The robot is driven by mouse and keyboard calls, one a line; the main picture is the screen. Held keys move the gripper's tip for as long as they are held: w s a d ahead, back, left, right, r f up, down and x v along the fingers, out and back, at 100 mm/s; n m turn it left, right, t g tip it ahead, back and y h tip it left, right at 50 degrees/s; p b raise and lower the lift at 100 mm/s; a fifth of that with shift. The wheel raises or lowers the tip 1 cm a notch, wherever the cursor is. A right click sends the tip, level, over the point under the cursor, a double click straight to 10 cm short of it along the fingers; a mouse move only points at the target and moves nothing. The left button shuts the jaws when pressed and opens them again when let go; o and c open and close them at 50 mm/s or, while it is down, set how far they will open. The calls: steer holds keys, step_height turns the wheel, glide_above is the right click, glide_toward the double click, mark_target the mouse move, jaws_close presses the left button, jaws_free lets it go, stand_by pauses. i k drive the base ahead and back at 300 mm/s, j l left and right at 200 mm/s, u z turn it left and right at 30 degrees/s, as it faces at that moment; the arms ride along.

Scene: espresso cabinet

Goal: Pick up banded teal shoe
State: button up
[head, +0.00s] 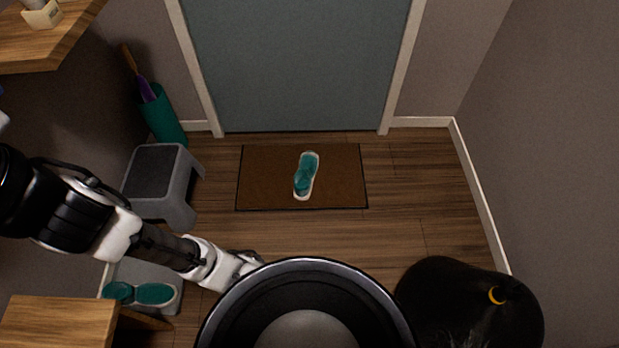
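A teal shoe with a white sole (306,176) lies on the brown doormat (260,185) in front of the door. A band across it is too small to make out clearly. More teal footwear with pale soles (140,293) is at the lower left, on a grey surface. My gripper (248,264) is at the end of my arm, low and left of centre, on the near side of the mat and well apart from the shoe. Its fingers are small and partly hidden, so whether they are open does not show.
A grey step stool (163,175) and a teal bin (163,118) holding a wooden-handled item stand left of the mat. A dark rounded object (460,300) is at the lower right. Wooden ledges project at left. The floor right of the mat is clear.

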mark_target(303, 179)
steer(key=i+j+z, duration=0.35)
steer(key=i, duration=0.3)
steer(key=i+j+z, duration=0.35)
steer(key=i+j, duration=0.45)
steer(key=i, duration=0.25)
steer(key=z, duration=0.05)
